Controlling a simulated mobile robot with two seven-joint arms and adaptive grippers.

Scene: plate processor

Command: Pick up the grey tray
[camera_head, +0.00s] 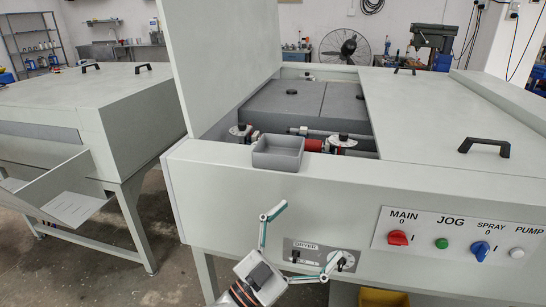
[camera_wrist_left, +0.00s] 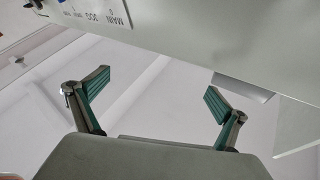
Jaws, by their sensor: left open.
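The grey tray (camera_head: 278,165) is a small open box and looks empty. In the head view it sits on the front rim of the machine, at the edge of the opening in the top. My left gripper (camera_head: 312,230) is open and empty, in front of the machine's front face, lower than the tray and a little to its right. Its two green-padded fingers are spread wide. The wrist view shows the same open fingers (camera_wrist_left: 158,86) with nothing between them. My right gripper is not in view.
The machine's front panel (camera_head: 455,235) has knobs and buttons at right and a dryer panel (camera_head: 318,256) behind my left gripper. A raised lid (camera_head: 225,60) stands left of the tray. Rollers and fittings (camera_head: 315,144) lie just behind it. Another machine (camera_head: 85,110) stands at left.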

